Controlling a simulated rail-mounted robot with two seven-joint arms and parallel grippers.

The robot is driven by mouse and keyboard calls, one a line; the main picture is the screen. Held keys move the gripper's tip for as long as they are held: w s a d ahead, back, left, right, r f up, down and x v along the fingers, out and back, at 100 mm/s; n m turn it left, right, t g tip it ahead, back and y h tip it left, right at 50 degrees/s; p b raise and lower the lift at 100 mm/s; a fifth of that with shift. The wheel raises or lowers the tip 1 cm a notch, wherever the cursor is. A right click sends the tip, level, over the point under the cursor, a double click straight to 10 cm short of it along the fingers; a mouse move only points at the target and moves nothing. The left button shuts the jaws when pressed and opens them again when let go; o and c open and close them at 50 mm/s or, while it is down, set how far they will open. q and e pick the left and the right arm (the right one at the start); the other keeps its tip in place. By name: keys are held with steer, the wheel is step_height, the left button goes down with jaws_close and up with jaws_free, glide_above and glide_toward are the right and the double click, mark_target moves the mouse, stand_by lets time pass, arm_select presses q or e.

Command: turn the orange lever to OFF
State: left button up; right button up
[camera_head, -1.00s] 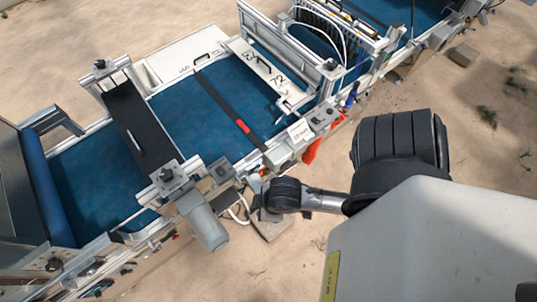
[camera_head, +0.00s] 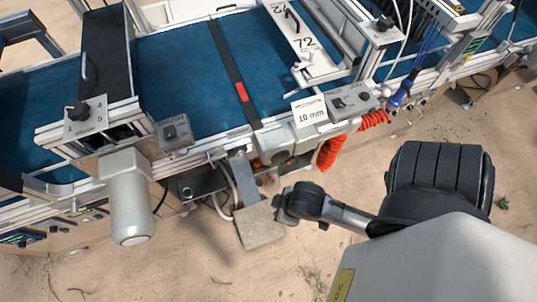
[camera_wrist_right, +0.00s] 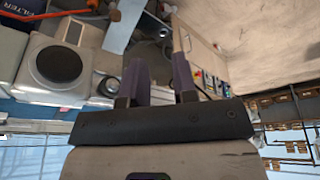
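My right arm comes in from the lower right in the head view, and its dark end (camera_head: 285,206) hangs beside the machine's front, above the sandy floor. In the right wrist view my right gripper (camera_wrist_right: 160,66) shows two dark fingers standing apart with nothing between them. An orange bar (camera_wrist_right: 45,16) runs across the top left of that view, beside a dark panel marked FILTER (camera_wrist_right: 18,17). I cannot tell whether this bar is the lever or part of a hose. No OFF mark can be read. My left gripper is not in view.
The seeder's blue belt (camera_head: 180,75) crosses the head view. An orange coiled hose (camera_head: 331,150) hangs at its front edge, near a 10 mm label (camera_head: 311,115). A grey motor (camera_head: 128,205) juts out at left. A stone block (camera_head: 258,228) lies below.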

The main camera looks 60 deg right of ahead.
steer(key=w+d+f+m+t+b, duration=0.1)
steer(key=w+f+b, duration=0.2)
steer(key=f+b, duration=1.55)
steer(key=w+d+f+t+b, duration=0.1)
steer(key=w+d+f+b, duration=0.15)
steer(key=f+b, duration=1.6)
steer(key=w+d+f+m+t+h+p, duration=0.1)
steer(key=w+d+f+t+p, duration=0.25)
steer(key=f, duration=0.55)
steer(key=w+d+f+m+t+p, duration=0.1)
steer(key=w+d+f+t+p, duration=0.3)
steer(key=f, duration=0.6)
steer(key=s+d+f+m+t+h+b, duration=0.1)
steer(key=s+d+f+m+t+b, duration=0.25)
steer(key=s+d, duration=0.7)
steer(key=w+d+t+b, duration=0.1)
steer(key=w+d+b, duration=0.1)
steer(key=w, duration=1.2)
steer(key=shift+d, duration=0.35)
